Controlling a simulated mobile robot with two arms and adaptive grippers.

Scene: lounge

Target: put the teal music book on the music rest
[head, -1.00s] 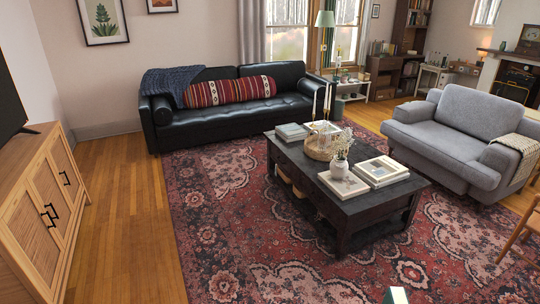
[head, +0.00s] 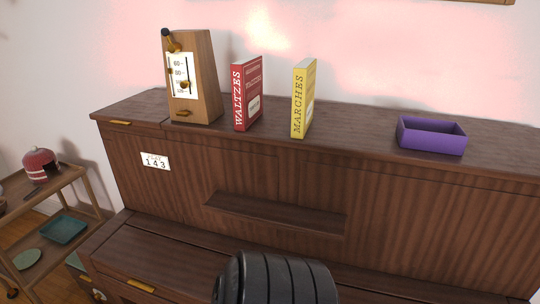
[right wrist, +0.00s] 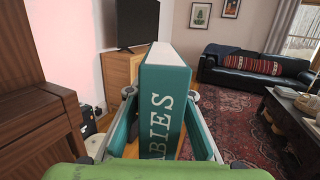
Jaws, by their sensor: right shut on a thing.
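In the right wrist view my right gripper (right wrist: 162,94) is shut on the teal music book (right wrist: 164,125). The book stands up between the two fingers, with a pale end toward the top and the white letters "ABIES" on its spine. The music rest (head: 275,212) is a narrow dark wooden ledge on the front of the upright piano (head: 400,204) in the head view. No book stands on the ledge. The book and my right gripper do not show in the head view. My left gripper is in neither current view.
On the piano top stand a wooden metronome (head: 203,85), a red "WALTZES" book (head: 248,93), a yellow "MARCHES" book (head: 303,98) and a purple open box (head: 432,136). A shelf cart (head: 80,187) stands at left. A black ribbed shape hides part of the lower piano.

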